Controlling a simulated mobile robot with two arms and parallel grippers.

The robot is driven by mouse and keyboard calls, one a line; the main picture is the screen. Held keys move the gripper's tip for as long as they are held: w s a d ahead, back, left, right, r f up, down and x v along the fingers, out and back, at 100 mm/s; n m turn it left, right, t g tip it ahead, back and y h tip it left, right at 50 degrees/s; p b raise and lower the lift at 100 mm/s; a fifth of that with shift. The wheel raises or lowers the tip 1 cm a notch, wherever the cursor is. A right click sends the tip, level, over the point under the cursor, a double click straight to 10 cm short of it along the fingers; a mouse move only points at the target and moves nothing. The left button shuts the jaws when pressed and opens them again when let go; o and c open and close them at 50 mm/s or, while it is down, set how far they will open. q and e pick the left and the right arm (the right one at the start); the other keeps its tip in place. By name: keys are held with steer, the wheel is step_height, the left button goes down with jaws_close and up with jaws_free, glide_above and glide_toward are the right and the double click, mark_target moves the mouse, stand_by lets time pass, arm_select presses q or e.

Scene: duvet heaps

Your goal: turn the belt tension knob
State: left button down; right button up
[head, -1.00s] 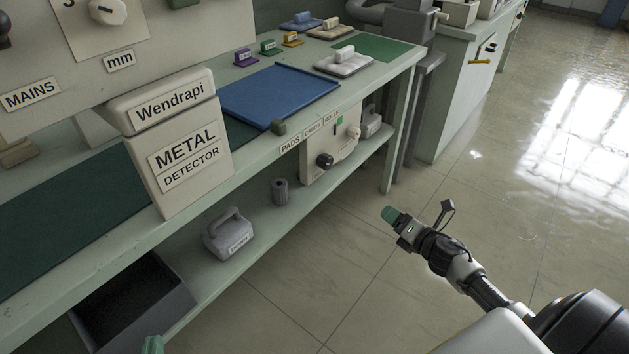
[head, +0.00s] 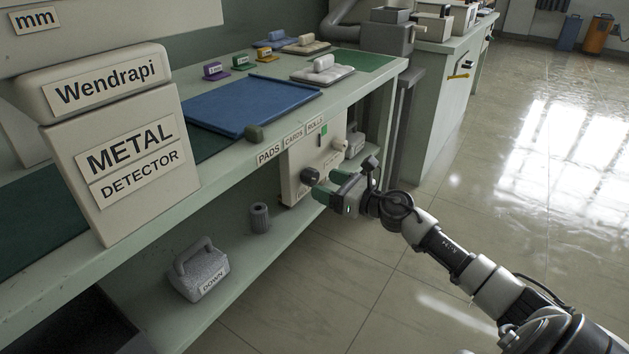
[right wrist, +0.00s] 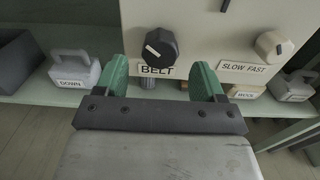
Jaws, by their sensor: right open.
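The belt knob (right wrist: 160,46) is a dark, faceted knob with a pale pointer line. It sits on a cream panel (right wrist: 198,22) above a "BELT" label (right wrist: 157,71). In the head view the knob (head: 309,176) shows on the lower part of the panel (head: 296,160) under the bench. My right gripper (right wrist: 163,78) has green fingertips and is open, with the knob between and beyond the fingers in the right wrist view. In the head view the right gripper (head: 328,184) is close in front of the knob; contact cannot be told. My left gripper is not in view.
A cream knob (right wrist: 274,46) with a "SLOW FAST" label sits right of the belt knob. Grey weights (head: 199,272) and a ribbed grey cylinder (head: 260,217) stand on the lower shelf. The bench top (head: 225,165) overhangs the panel. The floor to the right is clear.

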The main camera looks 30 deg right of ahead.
mark_target(315, 180)
steer(key=shift+x, duration=2)
